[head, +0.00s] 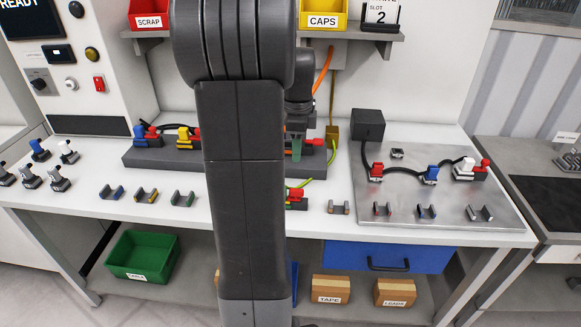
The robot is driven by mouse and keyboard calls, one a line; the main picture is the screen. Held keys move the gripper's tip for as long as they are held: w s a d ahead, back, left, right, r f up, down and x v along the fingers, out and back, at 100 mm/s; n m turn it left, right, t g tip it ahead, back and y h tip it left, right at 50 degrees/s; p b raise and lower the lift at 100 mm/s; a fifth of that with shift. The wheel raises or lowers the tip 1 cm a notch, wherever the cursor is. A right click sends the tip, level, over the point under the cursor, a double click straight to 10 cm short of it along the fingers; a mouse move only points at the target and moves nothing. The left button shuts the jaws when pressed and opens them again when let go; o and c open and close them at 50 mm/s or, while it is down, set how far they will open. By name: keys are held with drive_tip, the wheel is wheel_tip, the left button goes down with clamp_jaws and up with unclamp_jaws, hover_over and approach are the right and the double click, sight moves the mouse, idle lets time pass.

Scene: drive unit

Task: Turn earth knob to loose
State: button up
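My arm stands upright across the middle of the head view and hides part of the bench. My gripper (298,150) points down over the right part of the dark rail (150,161). A green part (296,143) shows at its tip; I cannot tell whether the gripper touches or holds it. No label marks the earth knob. A green-yellow wire (304,182) curves below the rail, near a red-topped piece (297,194) on the bench. The setting of any knob there is too small to tell.
Blue (141,135) and yellow (184,136) plugs sit on the rail left of my arm. A grey plate (400,200) at right carries a black box (368,124), cabled connectors and small clips. A shelf with red SCRAP (148,20) and yellow CAPS (323,19) bins hangs above.

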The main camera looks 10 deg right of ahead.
sight(297, 190)
wheel_tip(297, 190, down, 14)
drive_tip(key=shift+s+r+p, duration=0.15)
drive_tip(key=shift+r+p, duration=0.05)
drive_tip(key=shift+p, duration=0.25)
clamp_jaws()
